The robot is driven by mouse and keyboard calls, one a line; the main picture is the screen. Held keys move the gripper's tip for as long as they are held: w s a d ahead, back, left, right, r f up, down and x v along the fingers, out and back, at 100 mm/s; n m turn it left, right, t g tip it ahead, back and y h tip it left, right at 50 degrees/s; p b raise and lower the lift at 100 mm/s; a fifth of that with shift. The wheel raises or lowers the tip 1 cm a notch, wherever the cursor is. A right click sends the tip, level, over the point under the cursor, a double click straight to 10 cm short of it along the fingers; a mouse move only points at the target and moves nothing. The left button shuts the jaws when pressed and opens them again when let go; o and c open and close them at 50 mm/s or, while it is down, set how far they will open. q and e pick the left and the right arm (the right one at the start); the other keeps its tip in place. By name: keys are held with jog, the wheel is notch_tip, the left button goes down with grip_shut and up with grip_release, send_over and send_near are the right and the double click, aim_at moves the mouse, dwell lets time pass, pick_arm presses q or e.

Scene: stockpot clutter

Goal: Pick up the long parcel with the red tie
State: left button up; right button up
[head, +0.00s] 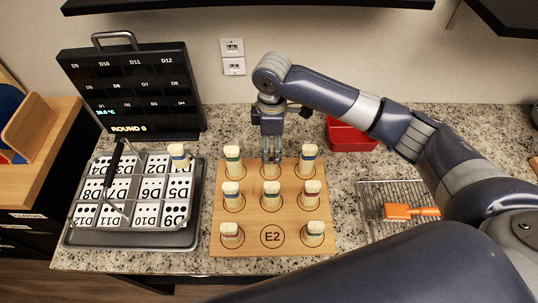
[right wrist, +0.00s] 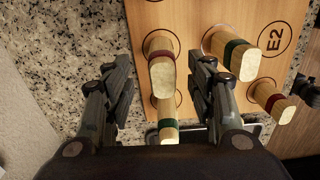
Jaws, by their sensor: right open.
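A pale wooden parcel with a red tie (right wrist: 162,65) stands upright in the back middle place of the wooden board (head: 252,243). In the head view my right gripper (head: 272,157) comes down over it and mostly hides it. In the right wrist view my open right gripper (right wrist: 160,92) has one finger on each side of it; I cannot tell whether either touches. Another red-tied parcel (head: 231,233) stands front left on the board; it also shows in the right wrist view (right wrist: 268,98).
Other parcels stand close by, such as the green-tied (head: 232,160) and blue-tied (head: 308,157) ones. The E2 place (head: 271,237) is empty.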

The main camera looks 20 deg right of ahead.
aim_at(271, 161)
jog(key=shift+s+f, duration=0.4)
jog(key=shift+f, duration=0.65)
jog(key=f, duration=0.1)
jog(key=f+p, duration=0.1)
jog(key=f, duration=0.1)
jog(key=f+p, duration=0.1)
jog(key=shift+w+a+f, duration=0.1)
jog(key=shift+w+f, duration=0.2)
jog(key=shift+f, duration=0.3)
jog(key=shift+c, duration=0.5)
pick_arm(q)
jog(key=shift+s+r, duration=0.25)
jog(key=shift+r, duration=0.4)
jog(key=shift+s+r, duration=0.25)
jog(key=shift+r, duration=0.35)
pick_arm(e)
grip_shut()
